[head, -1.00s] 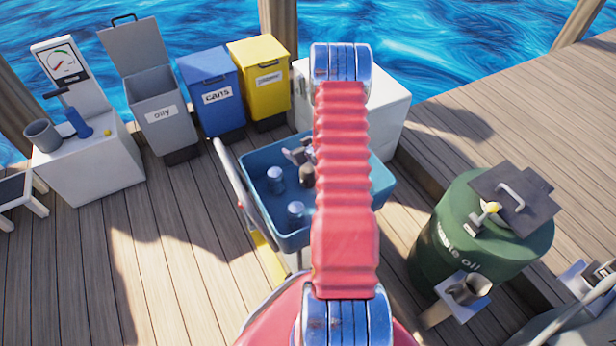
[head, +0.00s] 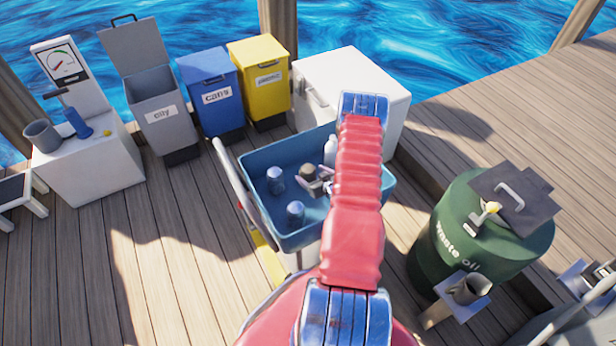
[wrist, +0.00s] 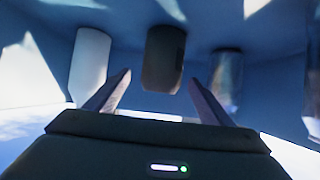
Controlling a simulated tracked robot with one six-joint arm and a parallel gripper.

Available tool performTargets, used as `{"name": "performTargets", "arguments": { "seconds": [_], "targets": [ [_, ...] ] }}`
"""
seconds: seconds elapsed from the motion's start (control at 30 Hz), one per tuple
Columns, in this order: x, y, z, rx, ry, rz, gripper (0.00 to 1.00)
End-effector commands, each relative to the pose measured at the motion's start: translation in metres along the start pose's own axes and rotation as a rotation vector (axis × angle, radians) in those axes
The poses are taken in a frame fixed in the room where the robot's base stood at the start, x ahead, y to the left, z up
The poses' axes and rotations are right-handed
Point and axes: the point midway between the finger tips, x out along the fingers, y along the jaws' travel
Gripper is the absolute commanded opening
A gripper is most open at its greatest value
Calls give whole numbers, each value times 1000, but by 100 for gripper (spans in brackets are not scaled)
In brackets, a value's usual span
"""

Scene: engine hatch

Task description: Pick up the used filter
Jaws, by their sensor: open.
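A dark, rounded cylinder, which looks like the used filter (head: 307,171), stands in the blue tub (head: 258,157). My gripper (head: 320,184) is low over the tub beside it, partly hidden by my red arm. In the wrist view the dark filter (wrist: 163,55) lies straight ahead, between the lines of the two fingers of my gripper (wrist: 160,78). The jaws are open with nothing held. Whether a fingertip touches the filter, I cannot tell.
The tub also holds a white bottle (head: 331,150) and two blue-grey cans (head: 275,180) (head: 295,213). In the wrist view the bottle (wrist: 90,65) is left of the filter and a can (wrist: 226,75) right. A green waste oil drum (head: 440,250) stands right; labelled bins (head: 212,95) stand behind.

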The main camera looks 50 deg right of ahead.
Motion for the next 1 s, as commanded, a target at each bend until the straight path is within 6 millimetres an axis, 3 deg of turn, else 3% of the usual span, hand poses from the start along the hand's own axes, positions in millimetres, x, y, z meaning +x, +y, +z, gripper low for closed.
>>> {"name": "performTargets", "arguments": {
  "seconds": [0.4,0.77,1.0],
  "targets": [
    [23,-1,0,-1,0,-1,75],
    [25,-1,0,-1,-1,-1,75],
    [48,-3,1,-2,0,-1,75]
  ]
}}
